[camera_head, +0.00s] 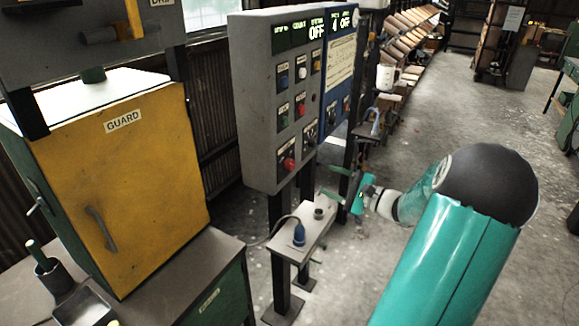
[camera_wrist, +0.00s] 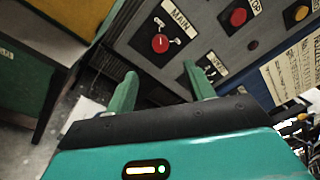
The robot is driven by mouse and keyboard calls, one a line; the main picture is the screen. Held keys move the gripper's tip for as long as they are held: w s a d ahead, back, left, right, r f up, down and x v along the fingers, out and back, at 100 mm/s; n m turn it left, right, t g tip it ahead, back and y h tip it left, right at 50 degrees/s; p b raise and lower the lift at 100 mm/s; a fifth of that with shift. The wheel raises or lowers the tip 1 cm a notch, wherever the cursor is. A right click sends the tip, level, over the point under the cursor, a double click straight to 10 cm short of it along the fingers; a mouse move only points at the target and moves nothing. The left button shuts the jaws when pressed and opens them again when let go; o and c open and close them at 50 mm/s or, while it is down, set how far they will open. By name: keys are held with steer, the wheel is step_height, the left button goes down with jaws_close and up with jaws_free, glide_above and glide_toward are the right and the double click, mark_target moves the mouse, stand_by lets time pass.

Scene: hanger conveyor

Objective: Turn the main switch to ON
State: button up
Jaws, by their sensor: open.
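The main switch (camera_wrist: 160,43) is a red round knob on a dark plate under a MAIN label, on the grey control panel. In the head view it is the red knob (camera_head: 289,164) at the panel's lower edge. My gripper (camera_wrist: 160,82) is open and empty, with its two green fingers apart and pointing toward the panel below the switch. In the head view my gripper (camera_head: 343,184) is to the right of and lower than the switch, apart from it. The small ON and OFF markings beside the knob are too small to read surely.
A yellow GUARD cabinet (camera_head: 140,170) is at left. Open floor lies to the right.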

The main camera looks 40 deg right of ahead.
mark_target(292, 165)
steer(key=x, duration=1.2)
steer(key=shift+w, duration=0.35)
steer(key=c, duration=1)
